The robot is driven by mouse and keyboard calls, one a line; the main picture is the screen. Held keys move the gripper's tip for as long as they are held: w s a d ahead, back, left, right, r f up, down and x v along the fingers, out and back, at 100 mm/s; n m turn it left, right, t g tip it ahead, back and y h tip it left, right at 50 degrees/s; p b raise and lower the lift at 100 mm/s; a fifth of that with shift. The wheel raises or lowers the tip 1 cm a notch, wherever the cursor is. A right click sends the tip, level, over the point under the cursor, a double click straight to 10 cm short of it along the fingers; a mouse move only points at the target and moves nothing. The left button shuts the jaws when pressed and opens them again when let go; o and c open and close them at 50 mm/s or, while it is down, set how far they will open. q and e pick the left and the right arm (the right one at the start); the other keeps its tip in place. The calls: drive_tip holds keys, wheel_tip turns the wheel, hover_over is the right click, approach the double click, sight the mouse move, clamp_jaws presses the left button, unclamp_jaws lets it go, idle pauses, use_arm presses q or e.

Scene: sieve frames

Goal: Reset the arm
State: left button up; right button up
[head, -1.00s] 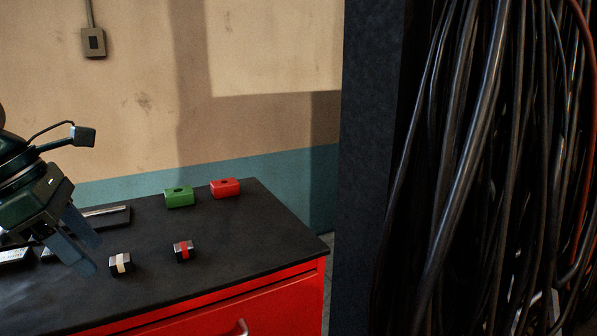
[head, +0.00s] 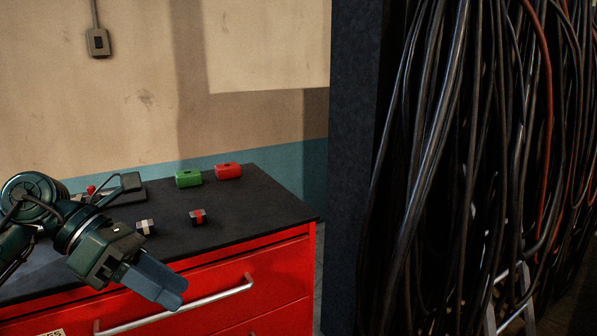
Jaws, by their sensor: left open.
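My left gripper (head: 158,285) is in the lower left of the head view, in front of the red cabinet's front edge and drawer. It points down to the right. Its jaws are open and nothing shows between them. My left arm comes in from the left edge. My right gripper is not in view.
A black-topped red cabinet (head: 262,215) carries a green block (head: 188,178), a red block (head: 229,171), a dark block with a white band (head: 146,227) and one with a red band (head: 198,217). Hanging cables (head: 460,150) and a dark pillar (head: 352,150) fill the right.

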use_arm(q)
drive_tip(key=d+f+n+h, duration=0.1)
drive_tip(key=d+n+h, duration=0.5)
drive_tip(key=d+h, duration=0.25)
wheel_tip(320, 180, down, 3)
drive_tip(key=w+n+t+h, duration=0.2)
drive_tip(key=n+t, duration=0.8)
drive_tip(key=n, duration=0.1)
drive_tip(key=a+f+n+t+y, duration=0.2)
drive_tip(key=f+n+t+y, duration=0.2)
drive_tip(key=f+n+y, duration=0.5)
drive_tip(key=a+f+n+t+y, duration=0.4)
drive_tip(key=f+n, duration=0.3)
drive_tip(key=n, duration=0.4)
drive_tip(key=s+f+n+g+y, duration=0.2)
drive_tip(key=s+f, duration=0.4)
drive_tip(key=f, duration=0.3)
drive_tip(key=s+d+f+n+g+y, duration=0.1)
drive_tip(key=s+f+n+g+y, duration=0.2)
drive_tip(key=f, duration=0.6)
drive_tip(key=s+n+g, duration=0.2)
drive_tip(key=s+n, duration=0.1)
drive_tip(key=s, duration=0.1)
drive_tip(key=shift+f, duration=0.15)
